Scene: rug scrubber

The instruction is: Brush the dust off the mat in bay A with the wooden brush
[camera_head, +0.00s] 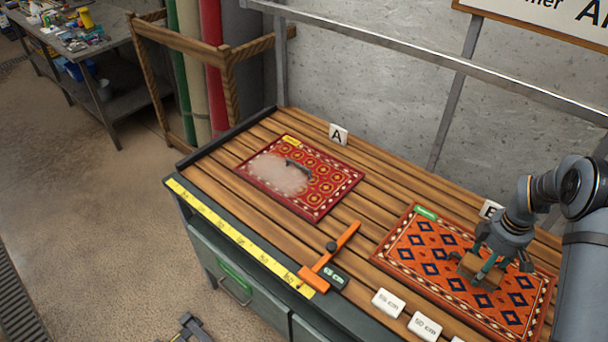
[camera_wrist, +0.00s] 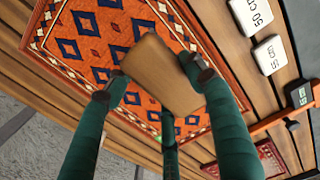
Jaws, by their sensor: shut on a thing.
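The red mat in bay A (camera_head: 322,193) lies on the slatted bench beside the A sign (camera_head: 338,134). A pale dust patch (camera_head: 277,174) covers its left part, and a small dark handle-like item (camera_head: 298,167) lies at the patch's right edge. My gripper (camera_head: 482,268) is over the orange mat in bay B (camera_head: 417,243), shut on the wooden brush (camera_head: 478,270). In the wrist view the brush (camera_wrist: 160,75) is a plain brown block between my green fingers. Its bristles are hidden, and I cannot tell whether it touches the mat. The red mat's corner (camera_wrist: 268,160) shows lower right.
An orange gauge with a dark display (camera_head: 335,274) lies on the bench between the mats. White size cards (camera_head: 388,303) line the front edge near the orange mat. A yellow ruler (camera_head: 240,236) runs along the front. A metal rail and wall stand behind; rolled rugs (camera_head: 211,60) stand upper left.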

